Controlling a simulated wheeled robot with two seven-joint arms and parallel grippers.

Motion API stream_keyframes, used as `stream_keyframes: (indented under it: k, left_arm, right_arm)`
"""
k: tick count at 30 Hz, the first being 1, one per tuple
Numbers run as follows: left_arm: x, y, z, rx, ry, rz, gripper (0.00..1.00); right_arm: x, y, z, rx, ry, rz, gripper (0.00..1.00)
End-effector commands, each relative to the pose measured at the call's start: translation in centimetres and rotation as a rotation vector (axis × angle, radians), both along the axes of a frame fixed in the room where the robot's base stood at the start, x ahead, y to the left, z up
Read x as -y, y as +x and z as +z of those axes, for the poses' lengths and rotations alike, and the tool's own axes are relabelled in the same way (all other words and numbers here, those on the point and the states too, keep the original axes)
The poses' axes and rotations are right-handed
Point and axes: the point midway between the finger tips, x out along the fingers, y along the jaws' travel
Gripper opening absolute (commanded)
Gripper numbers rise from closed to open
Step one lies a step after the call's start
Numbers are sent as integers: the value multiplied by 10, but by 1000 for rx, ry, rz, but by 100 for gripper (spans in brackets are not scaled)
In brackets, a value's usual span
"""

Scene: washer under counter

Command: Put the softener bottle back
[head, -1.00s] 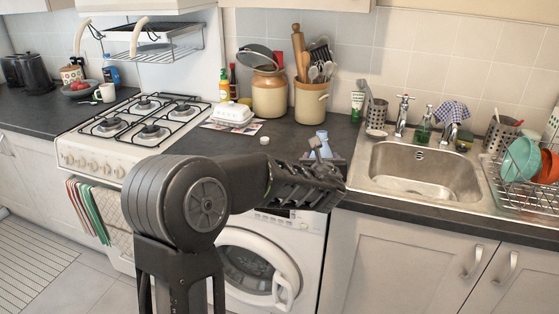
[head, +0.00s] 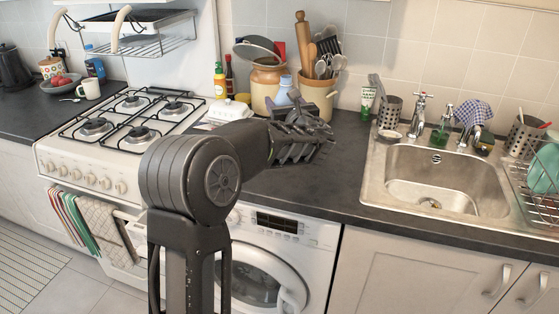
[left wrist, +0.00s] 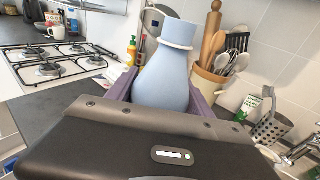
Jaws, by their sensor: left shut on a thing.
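The softener bottle is pale blue with a white ring at its neck. It fills the middle of the left wrist view (left wrist: 163,80), upright or nearly so, between the purple-grey fingers of my left gripper (left wrist: 160,98). In the head view only its upper part (head: 285,90) shows behind my left gripper (head: 300,138), which is above the dark counter (head: 340,185). My gripper hides the bottle's lower part, so its height above the counter cannot be told. My right gripper is not in view.
A brown jar (head: 266,85) and a utensil crock (head: 318,93) stand at the back. A white butter dish (head: 229,110) is beside the hob (head: 125,120). The sink (head: 440,185) is to the right. The washer (head: 275,260) is below. Counter left of the sink is clear.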

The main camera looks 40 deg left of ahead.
Motion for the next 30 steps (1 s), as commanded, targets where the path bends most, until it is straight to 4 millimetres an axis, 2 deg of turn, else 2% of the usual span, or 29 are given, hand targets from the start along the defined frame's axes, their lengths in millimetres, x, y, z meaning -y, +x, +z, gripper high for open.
stream_keyframes:
  k: [13, 24, 30]
  left_arm:
    - [0, 0, -3, 3, 5, 0, 0]
    - [0, 0, -57, 1, 6, 0, 0]
    - [0, 0, -61, 6, 6, 0, 0]
  right_arm:
    - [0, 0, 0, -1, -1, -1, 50]
    - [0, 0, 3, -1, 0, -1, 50]
    - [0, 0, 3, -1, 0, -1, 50]
